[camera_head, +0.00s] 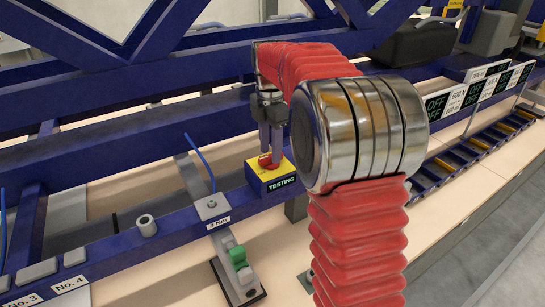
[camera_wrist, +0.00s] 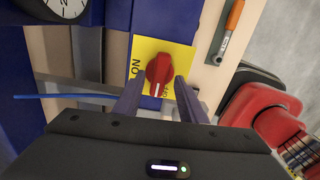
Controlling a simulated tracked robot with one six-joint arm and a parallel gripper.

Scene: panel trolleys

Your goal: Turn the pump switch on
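The pump switch is a red rotary knob (camera_wrist: 160,68) on a yellow plate (camera_wrist: 178,50) with ON and OFF printed on it. A white mark on the knob points down in the wrist view, close to the OFF lettering. In the head view the knob (camera_head: 268,163) sits on top of a small blue box (camera_head: 272,185) labelled TESTING. My gripper (camera_head: 270,145) points down at it; in the wrist view my gripper (camera_wrist: 158,85) is open, one finger on each side of the knob, with yellow showing between. Finger contact with the knob is not visible.
A blue frame rail (camera_head: 130,237) carries the box. OFF signs (camera_head: 455,102) stand to the right. A round dial (camera_wrist: 66,8) and an orange-handled tool (camera_wrist: 234,16) show in the wrist view.

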